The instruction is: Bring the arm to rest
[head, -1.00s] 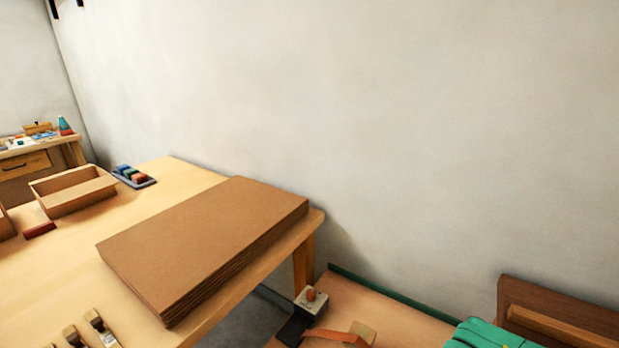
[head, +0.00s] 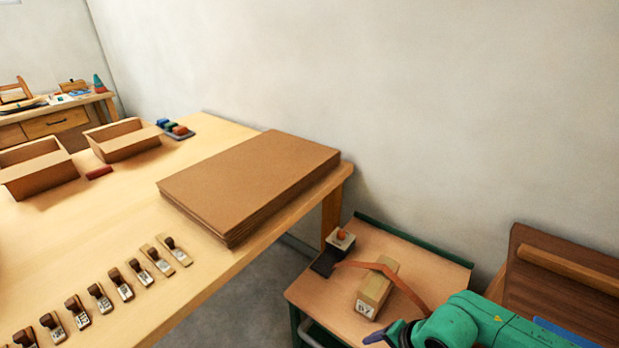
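My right arm, green, comes in at the bottom right of the head view. Its purple gripper (head: 388,336) is cut off by the bottom edge, and I cannot tell whether it is open or shut. It is just in front of the low side table (head: 318,291), near a wooden block (head: 373,294) marked with a label. I see nothing held in the visible part of the gripper. My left gripper is not in view.
A wooden table (head: 110,226) holds a cardboard stack (head: 250,180), several stamps (head: 121,285), two open boxes (head: 124,139) and an ink pad tray (head: 178,130). An orange strap (head: 400,281) lies over the block, beside a knobbed piece (head: 340,239). A brown surface (head: 560,290) stands at right.

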